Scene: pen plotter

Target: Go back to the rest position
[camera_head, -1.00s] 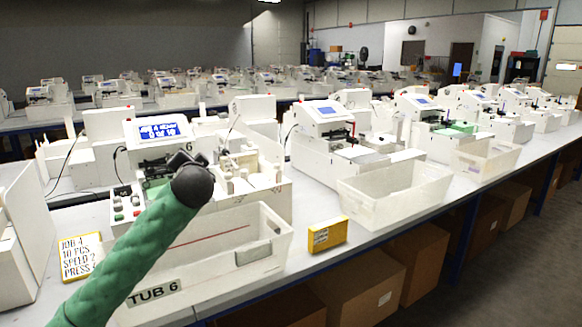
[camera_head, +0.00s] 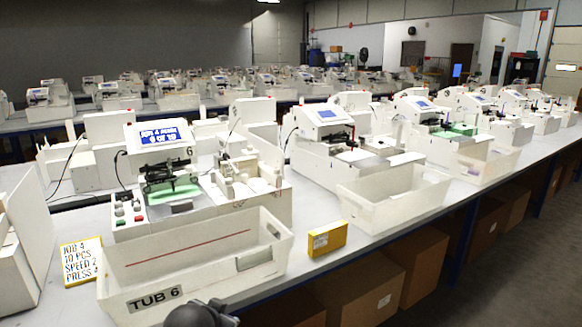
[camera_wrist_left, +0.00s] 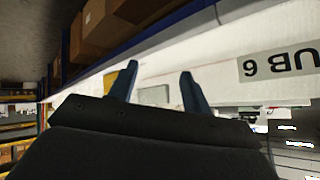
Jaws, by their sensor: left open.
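My left gripper shows in the left wrist view (camera_wrist_left: 157,85) with its two blue fingers apart and nothing between them. In the head view only a dark part of my left arm (camera_head: 200,314) shows at the bottom edge, below the tub labelled TUB 6 (camera_head: 190,262); the fingers are not visible there. The tub's label also shows upside down in the wrist view (camera_wrist_left: 278,65). The pen plotter numbered 6 (camera_head: 160,150) stands behind the tub, its blue screen lit. My right gripper is in neither view.
Another clear tub (camera_head: 395,195) sits farther right at the bench edge. Cardboard boxes (camera_head: 370,275) are under the bench. The floor at the right is open.

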